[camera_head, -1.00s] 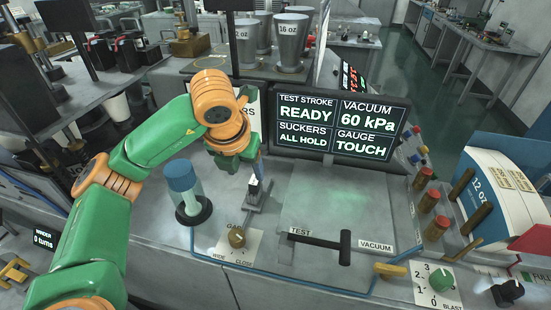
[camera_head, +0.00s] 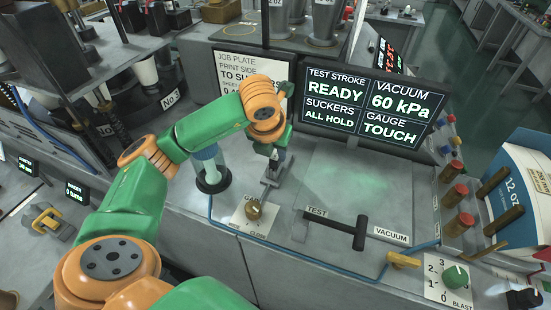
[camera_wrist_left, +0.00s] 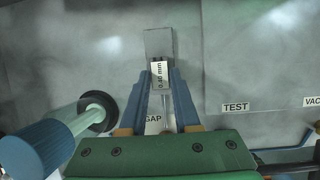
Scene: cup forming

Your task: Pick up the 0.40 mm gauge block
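The gauge block (camera_wrist_left: 158,73), a small white piece marked 0.40 mm, shows in the left wrist view. It stands at a small grey metal stand (camera_wrist_left: 158,42). My left gripper (camera_wrist_left: 160,82) points down at it, with one blue finger on each side of the block. The fingers look very close to its sides; whether they press on it I cannot tell. In the head view my left gripper (camera_head: 272,160) is low over the stand, and its wrist mostly hides the block. My right gripper is not in view.
A blue-topped cylinder (camera_head: 210,165) on a dark round base stands just left of the gripper. A GAP knob (camera_head: 254,209) is in front. The black TEST lever (camera_head: 338,225) lies to the right. The display (camera_head: 372,104) stands behind, reading GAUGE TOUCH.

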